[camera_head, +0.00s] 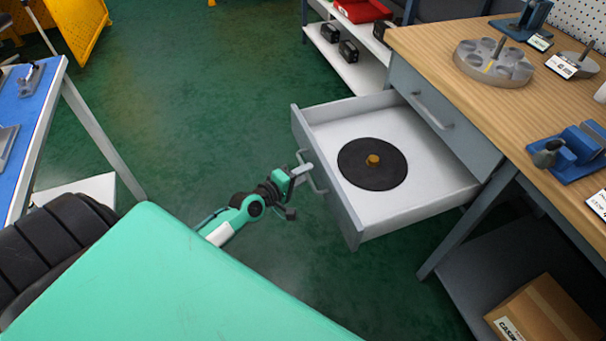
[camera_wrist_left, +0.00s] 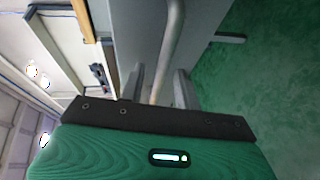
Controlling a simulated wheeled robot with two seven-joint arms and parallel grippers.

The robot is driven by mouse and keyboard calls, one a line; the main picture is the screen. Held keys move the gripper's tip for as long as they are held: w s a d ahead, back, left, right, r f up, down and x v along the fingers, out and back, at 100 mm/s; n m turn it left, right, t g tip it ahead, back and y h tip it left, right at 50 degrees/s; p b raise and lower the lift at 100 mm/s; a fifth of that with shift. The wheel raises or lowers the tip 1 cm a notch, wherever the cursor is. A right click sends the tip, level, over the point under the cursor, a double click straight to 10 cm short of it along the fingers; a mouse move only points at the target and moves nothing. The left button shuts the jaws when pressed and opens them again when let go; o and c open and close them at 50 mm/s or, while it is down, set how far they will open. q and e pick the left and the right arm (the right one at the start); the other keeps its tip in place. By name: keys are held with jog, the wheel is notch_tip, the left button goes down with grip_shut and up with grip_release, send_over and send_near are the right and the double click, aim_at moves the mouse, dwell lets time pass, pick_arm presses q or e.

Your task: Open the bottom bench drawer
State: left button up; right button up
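The bottom bench drawer (camera_head: 415,207) stands pulled far out from the bench, with its grey front and white inside showing in the head view. Its bar handle (camera_head: 318,182) is on the front panel and also shows in the left wrist view (camera_wrist_left: 172,40). My left gripper (camera_head: 303,170) is at this handle. In the left wrist view the handle bar runs between the two fingers (camera_wrist_left: 160,85), which stand apart with visible gaps beside the bar. My right gripper is in neither view.
A black disc (camera_head: 372,165) with a brass knob lies in the drawer. A closed upper drawer with a handle (camera_head: 432,112) sits under the wooden benchtop (camera_head: 440,50). A cardboard box (camera_head: 545,312) is below the bench. Green floor (camera_head: 210,100) is clear left of the drawer.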

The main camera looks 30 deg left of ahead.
pick_arm(q)
jog(key=v, duration=0.7)
jog(key=shift+s, duration=0.25)
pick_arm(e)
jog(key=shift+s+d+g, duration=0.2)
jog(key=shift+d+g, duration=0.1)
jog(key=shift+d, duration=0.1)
pick_arm(q)
jog(key=shift+a, duration=0.1)
